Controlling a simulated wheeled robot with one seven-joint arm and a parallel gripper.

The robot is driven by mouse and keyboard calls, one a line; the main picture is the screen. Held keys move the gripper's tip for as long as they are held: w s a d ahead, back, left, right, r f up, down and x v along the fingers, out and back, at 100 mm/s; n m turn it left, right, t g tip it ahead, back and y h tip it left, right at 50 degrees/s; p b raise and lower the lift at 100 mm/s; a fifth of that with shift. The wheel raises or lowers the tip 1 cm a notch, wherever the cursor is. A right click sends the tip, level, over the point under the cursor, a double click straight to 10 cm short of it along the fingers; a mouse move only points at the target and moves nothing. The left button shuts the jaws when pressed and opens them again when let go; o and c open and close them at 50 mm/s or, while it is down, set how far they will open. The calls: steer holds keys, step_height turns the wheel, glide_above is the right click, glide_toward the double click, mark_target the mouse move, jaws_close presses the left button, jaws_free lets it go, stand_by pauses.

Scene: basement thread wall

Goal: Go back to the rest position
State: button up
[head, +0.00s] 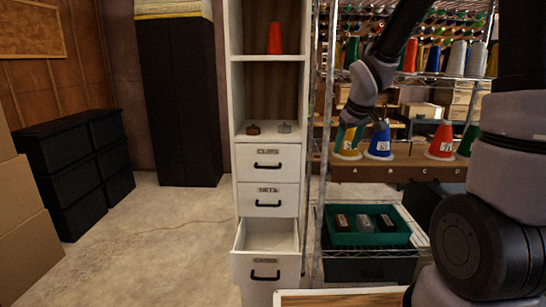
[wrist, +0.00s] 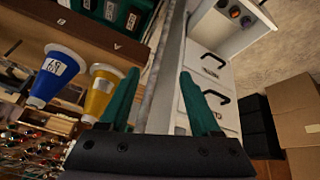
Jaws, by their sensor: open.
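My gripper (wrist: 160,74) is open, its two teal fingers apart with nothing held between them. A metal rack post passes behind the gap in the wrist view. In the head view my gripper (head: 358,128) hangs in front of the rack, by the yellow cone (head: 347,151) and the blue cone (head: 379,146), and is partly hard to make out. In the wrist view the blue cone (wrist: 52,76) and the yellow cone (wrist: 101,92) are left of the fingers. I cannot tell whether the gripper touches anything.
A white cabinet (head: 234,120) stands left of the rack, with its lowest visible drawer (head: 266,266) pulled out. A teal tray (head: 368,239) with dark and grey boxes sits on the lower rack. Black bins (head: 75,165) and cardboard boxes (head: 25,230) stand left. The floor between is clear.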

steer(key=s+d+r+m+y, duration=0.1)
steer(key=s+r+m, duration=0.3)
steer(key=s+r, duration=0.4)
steer(key=s+d+r+m+t, duration=0.1)
steer(key=s+r+m, duration=0.3)
steer(key=s, duration=1)
step_height(320, 180, up, 4)
steer(key=shift+s+d+f+y, duration=0.1)
steer(key=shift+s+d+y, duration=0.2)
steer(key=shift+d+y, duration=0.1)
steer(key=shift+c, duration=0.3)
